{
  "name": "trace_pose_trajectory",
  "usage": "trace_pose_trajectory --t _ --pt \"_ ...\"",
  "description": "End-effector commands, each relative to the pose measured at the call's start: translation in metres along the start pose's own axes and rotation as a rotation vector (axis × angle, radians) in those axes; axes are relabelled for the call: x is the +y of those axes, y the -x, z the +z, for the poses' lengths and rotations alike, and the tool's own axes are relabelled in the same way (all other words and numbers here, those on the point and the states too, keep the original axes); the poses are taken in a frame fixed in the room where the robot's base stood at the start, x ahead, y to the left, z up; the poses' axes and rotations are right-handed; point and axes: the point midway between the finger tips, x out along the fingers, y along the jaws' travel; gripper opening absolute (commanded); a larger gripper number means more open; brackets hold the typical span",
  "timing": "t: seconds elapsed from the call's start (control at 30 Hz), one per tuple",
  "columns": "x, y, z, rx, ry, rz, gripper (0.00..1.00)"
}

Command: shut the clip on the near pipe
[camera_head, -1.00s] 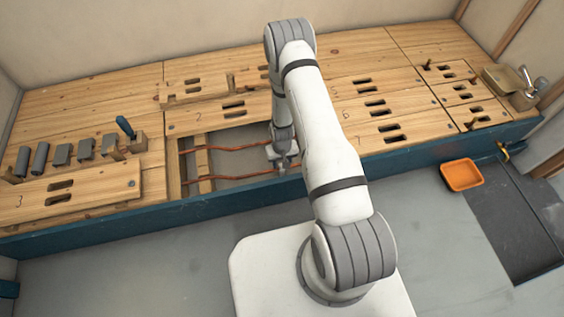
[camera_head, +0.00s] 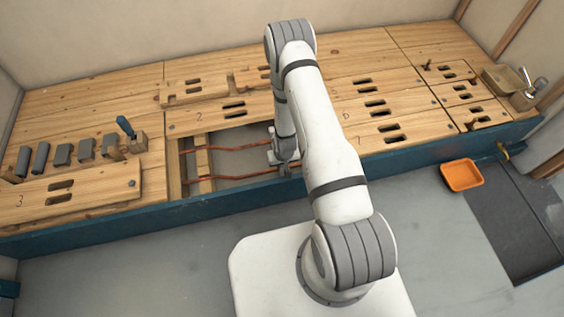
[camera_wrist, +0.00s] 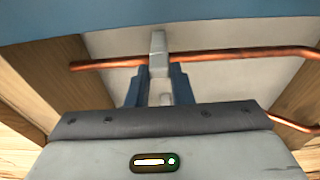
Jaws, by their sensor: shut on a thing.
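The near copper pipe (camera_head: 235,178) runs along the front of an open bay in the bench. In the wrist view the near pipe (camera_wrist: 225,54) crosses behind my fingertips. A pale grey clip (camera_wrist: 158,44) stands across that pipe between the blue fingers of my gripper (camera_wrist: 157,80). My gripper is shut on the clip. I cannot tell whether the clip is latched. In the head view my wrist and arm mostly hide my gripper (camera_head: 283,165) and the clip.
A second copper pipe (camera_head: 228,148) runs along the far side of the bay. The blue front board (camera_head: 235,200) borders the bay. Grey blocks (camera_head: 62,154) and a blue-handled tool (camera_head: 126,127) are at left. An orange tray (camera_head: 461,175) lies on the floor at right.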

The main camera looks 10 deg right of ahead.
Motion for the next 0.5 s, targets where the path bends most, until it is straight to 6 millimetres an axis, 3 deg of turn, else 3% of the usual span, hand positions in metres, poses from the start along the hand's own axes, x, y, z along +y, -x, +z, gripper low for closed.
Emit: trace_pose_trajectory --t 0.03,0.5 --pt "-0.0009 -0.0029 0.0068 0.011 0.002 -0.001 0.00" --pt "-0.0016 -0.0035 0.0110 0.054 0.004 -0.001 0.00"
